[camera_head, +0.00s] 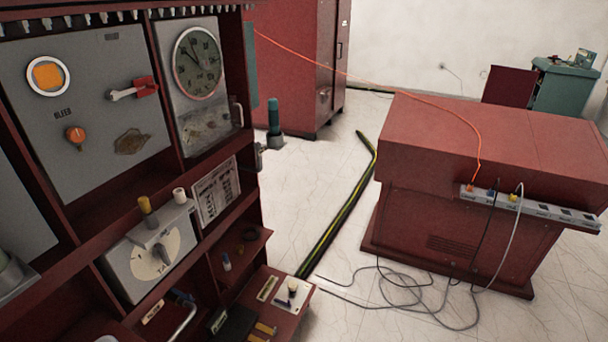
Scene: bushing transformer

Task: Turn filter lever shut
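A dark red cabinet with grey panels fills the left side. Its upper panel carries a lever with a red end (146,87) and a pale grey arm, lying roughly level. Below it on the same panel are an orange knob (76,134) and a brownish plate (131,142). A lower grey box (150,262) has a round pale dial and an upright yellow-tipped handle (147,206). No readable label shows which of these is the filter lever. My gripper is not in view.
A round gauge (198,63) sits right of the upper panel. A teal-topped post (274,118) stands out by the cabinet's right side. A red bench (480,150) with a power strip stands at right. Loose cables (410,300) and a yellow-striped strip (340,212) cross the floor between.

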